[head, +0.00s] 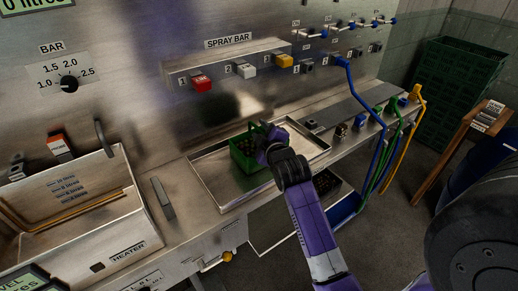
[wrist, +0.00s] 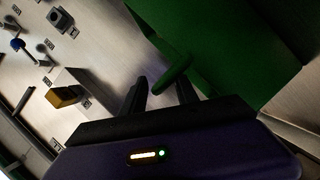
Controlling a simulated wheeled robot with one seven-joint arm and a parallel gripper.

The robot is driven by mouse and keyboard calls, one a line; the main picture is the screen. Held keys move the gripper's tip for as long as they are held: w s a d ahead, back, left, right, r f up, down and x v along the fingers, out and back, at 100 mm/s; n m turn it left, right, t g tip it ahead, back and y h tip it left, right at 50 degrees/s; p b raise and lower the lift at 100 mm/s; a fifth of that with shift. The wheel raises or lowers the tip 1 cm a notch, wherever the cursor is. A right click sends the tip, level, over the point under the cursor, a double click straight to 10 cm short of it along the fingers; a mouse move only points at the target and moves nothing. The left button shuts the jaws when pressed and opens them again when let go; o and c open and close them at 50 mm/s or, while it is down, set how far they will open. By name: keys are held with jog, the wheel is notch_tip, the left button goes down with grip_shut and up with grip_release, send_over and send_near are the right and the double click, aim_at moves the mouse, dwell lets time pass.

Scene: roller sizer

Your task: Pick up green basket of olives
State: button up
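The green basket (head: 243,156) stands in the shallow metal tray (head: 212,192) on the bench, with dark olives visible inside. My gripper (head: 266,140) is at the basket's right side, its fingertips partly hidden by the wrist in the head view. In the wrist view my gripper (wrist: 162,92) shows two dark fingers apart. A green bar, which looks like the basket's handle (wrist: 177,72), reaches between them, with bare space beside it. The basket's green wall (wrist: 230,45) fills the upper right there.
A heater box (head: 130,225) is at left. Red, white and yellow spray bar buttons (head: 244,70) are above the tray. Coloured hoses (head: 375,120) hang at right. A lower tray (head: 285,222) with dark contents is below. Green crates (head: 460,85) are stacked at back right.

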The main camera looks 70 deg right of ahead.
grip_shut()
dwell(1.4)
jog(key=shift+r, duration=0.15)
